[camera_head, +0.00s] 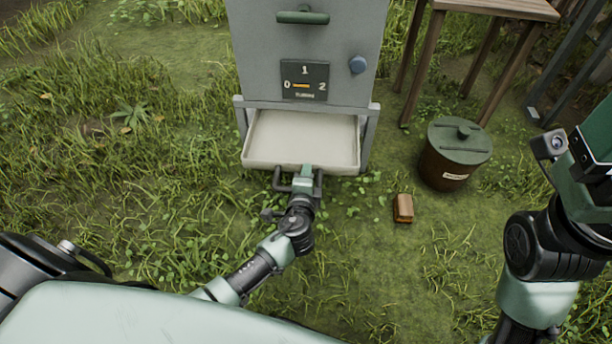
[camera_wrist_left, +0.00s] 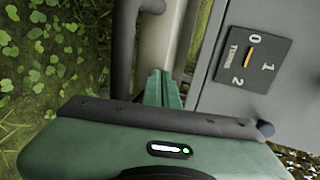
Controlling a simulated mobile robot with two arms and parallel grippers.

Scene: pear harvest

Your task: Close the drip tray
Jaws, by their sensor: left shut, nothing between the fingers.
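The drip tray (camera_head: 300,160) is a shallow, pale, empty tray. It sticks out from the bottom of a grey cabinet (camera_head: 265,60), between its legs. A dark handle shows at its front edge. My left gripper (camera_head: 305,172) is shut and empty, with its fingertips at the tray's front edge by the handle. In the left wrist view its green fingers (camera_wrist_left: 165,88) are together, close to the pale tray wall (camera_wrist_left: 156,45). I cannot tell whether they touch it. My right arm shows at the right, but its fingers are out of the picture.
A small brown block (camera_head: 403,208) lies on the grass. A wooden table (camera_head: 500,8) is behind.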

